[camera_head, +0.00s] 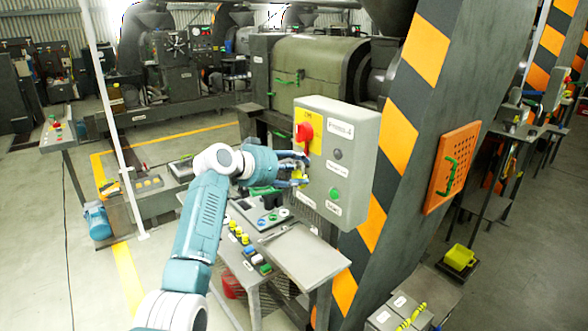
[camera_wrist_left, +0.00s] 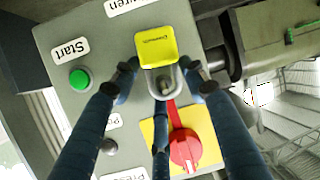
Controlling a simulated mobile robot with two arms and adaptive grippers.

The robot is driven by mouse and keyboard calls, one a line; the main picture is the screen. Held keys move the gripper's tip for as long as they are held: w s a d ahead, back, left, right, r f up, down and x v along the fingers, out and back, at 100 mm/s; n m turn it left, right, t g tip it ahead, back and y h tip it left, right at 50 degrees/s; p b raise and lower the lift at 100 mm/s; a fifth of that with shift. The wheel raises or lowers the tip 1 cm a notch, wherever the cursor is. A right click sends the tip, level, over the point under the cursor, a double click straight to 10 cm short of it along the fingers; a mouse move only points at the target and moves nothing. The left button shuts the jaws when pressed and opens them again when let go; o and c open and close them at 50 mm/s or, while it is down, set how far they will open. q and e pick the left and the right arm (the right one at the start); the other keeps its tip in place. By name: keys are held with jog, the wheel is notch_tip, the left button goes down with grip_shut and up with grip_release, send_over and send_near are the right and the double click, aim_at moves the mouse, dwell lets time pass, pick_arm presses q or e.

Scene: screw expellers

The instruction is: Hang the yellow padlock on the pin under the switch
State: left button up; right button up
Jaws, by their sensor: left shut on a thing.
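The yellow padlock (camera_wrist_left: 155,46) is held by its grey shackle (camera_wrist_left: 163,82) between the fingers of my left gripper (camera_wrist_left: 162,76). In the left wrist view, its shackle end points towards the red switch (camera_wrist_left: 185,150), which sits on a yellow plate. In the head view my left gripper (camera_head: 294,171) is close to the front of the grey control box (camera_head: 352,140), just below the red switch (camera_head: 304,132). The padlock is mostly hidden there by the fingers. I cannot make out the pin or whether the shackle touches it. My right gripper is out of view.
The box carries a green Start button (camera_head: 334,194) and a dark knob (camera_head: 338,154). Below stands a table (camera_head: 300,254) with several coloured padlocks on its left part. A striped pillar (camera_head: 405,110) rises right behind the box. Open floor lies to the left.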

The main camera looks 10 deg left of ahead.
pick_arm(q)
jog(key=o, duration=1.1)
jog(key=shift+d+f, duration=0.4)
jog(key=shift+f, duration=0.2)
jog(key=shift+o, duration=1.2)
jog(key=shift+w+d+f, duration=0.1)
jog(key=shift+w+f, duration=0.05)
jog(key=shift+w, duration=0.05)
jog(key=shift+w+d+f, duration=0.1)
jog(key=shift+w+d, duration=0.1)
jog(key=shift+w, duration=0.15)
jog(key=shift+s+a+r, duration=0.1)
jog(key=shift+a+r, duration=0.05)
jog(key=shift+r, duration=0.1)
jog(key=o, duration=0.5)
jog(key=shift+a+r, duration=0.1)
jog(key=shift+a, duration=0.1)
jog(key=shift+o, duration=0.2)
jog(key=shift+r, duration=0.1)
jog(key=shift+s+a+r, duration=0.1)
jog(key=shift+s+a, duration=0.05)
jog(key=p+v, duration=0.4)
jog(key=v, duration=0.5)
jog(key=shift+s+p, duration=0.2)
jog(key=shift+p, duration=0.2)
